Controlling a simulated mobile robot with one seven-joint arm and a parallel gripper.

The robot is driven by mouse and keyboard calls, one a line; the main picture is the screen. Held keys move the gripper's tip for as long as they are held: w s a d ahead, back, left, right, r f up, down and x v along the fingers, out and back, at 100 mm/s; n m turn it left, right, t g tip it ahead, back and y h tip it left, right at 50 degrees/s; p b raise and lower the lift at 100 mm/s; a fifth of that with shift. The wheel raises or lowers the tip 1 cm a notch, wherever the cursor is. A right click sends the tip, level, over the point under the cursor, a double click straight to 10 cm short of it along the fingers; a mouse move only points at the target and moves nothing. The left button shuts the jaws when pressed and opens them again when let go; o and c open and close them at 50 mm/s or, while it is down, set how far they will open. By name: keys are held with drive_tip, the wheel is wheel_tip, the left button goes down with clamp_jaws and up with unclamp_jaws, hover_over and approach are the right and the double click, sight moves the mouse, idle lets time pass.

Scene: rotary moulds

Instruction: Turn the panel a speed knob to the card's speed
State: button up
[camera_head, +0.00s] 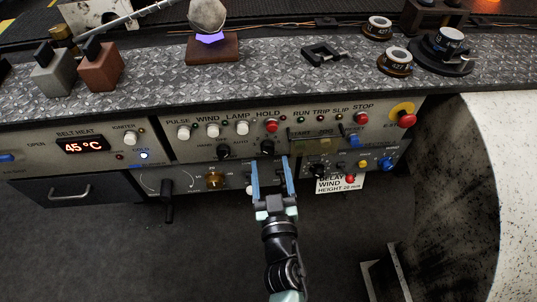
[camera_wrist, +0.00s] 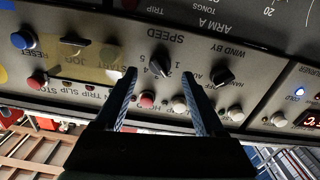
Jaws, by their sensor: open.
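The speed knob (camera_wrist: 160,61) is a black pointer knob under the upside-down SPEED label in the wrist view, with small numerals beside it. In the head view it is the dark knob (camera_head: 267,147) just beyond my fingertips. Which numeral it points to is unclear. My gripper (camera_head: 270,163) is open and empty, facing the panel. In the wrist view its two fingers (camera_wrist: 159,74) lie either side of the knob, with gaps on both sides. The white card (camera_head: 327,186) hangs at the panel's lower right; WIND and HEIGHT 28 mm are readable, but no speed value is.
White and red push buttons (camera_head: 272,126) line the panel above. A metal-topped bench (camera_head: 150,85) runs behind; a large pale drum (camera_head: 510,190) stands at right.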

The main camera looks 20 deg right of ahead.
sight(268, 154)
drive_tip(key=shift+b+x, duration=0.35)
drive_tip(key=shift+x, duration=1.65)
clamp_jaws()
